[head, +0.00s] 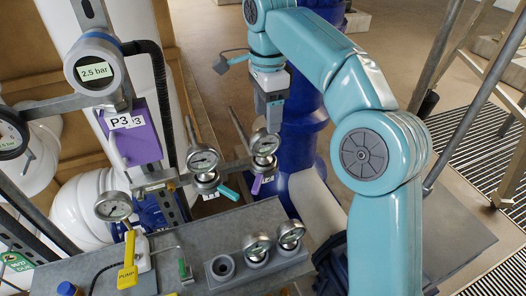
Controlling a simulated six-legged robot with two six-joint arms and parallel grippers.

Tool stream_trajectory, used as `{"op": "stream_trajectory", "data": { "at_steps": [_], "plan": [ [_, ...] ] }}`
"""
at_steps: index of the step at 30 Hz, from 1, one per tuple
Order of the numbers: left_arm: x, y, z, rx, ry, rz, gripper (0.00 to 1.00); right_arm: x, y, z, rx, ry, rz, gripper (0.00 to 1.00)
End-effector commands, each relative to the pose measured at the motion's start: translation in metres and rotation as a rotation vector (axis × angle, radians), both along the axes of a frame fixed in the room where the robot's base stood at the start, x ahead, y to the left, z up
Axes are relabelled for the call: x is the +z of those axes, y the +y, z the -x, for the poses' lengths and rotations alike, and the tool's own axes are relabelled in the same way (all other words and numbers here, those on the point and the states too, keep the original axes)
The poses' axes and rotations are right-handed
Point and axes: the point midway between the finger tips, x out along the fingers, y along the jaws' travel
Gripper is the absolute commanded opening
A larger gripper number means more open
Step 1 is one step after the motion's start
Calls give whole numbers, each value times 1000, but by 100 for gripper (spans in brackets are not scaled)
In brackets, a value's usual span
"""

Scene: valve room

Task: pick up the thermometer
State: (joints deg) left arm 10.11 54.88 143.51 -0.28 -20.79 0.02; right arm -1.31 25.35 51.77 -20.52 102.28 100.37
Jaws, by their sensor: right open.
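Several round dial instruments are in view, and I cannot tell surely which one is the thermometer. Two dials, a left one (203,158) and a right one (264,144), sit on the pipe manifold behind the bench. Two more, a front one (257,247) and a rear one (290,233), stand in a grey holder block (250,272) with an open hole at its left end. My right gripper (273,124) points down just above the right manifold dial. It is open; whether it touches the dial is unclear. My left gripper is out of view.
A grey bench (190,240) carries the holder, a yellow PUMP tag (127,272) and a blue cap (67,288). A purple P3 box (133,133) and a 2.5 bar display (95,71) stand left. A dark blue pipe (306,130) rises behind my right arm.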

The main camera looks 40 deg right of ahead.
Motion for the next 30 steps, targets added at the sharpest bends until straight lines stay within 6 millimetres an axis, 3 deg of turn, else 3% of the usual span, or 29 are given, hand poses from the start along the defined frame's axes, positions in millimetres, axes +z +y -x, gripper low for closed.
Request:
{"op": "stream_trajectory", "data": {
  "at_steps": [1,3,11,18,28,29,30],
  "plan": [
    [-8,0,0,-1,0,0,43,-16,0,1,1,4,0,63],
    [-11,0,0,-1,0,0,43,-28,1,1,1,3,0,63],
    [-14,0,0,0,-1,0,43,-51,2,-1,2,5,1,63],
    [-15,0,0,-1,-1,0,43,-88,5,-4,2,7,0,63],
    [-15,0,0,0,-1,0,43,-99,4,-5,2,4,0,63],
    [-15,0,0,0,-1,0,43,-99,4,-5,2,4,0,60],
    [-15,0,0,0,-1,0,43,-99,4,-5,2,4,0,46]
  ]
}}
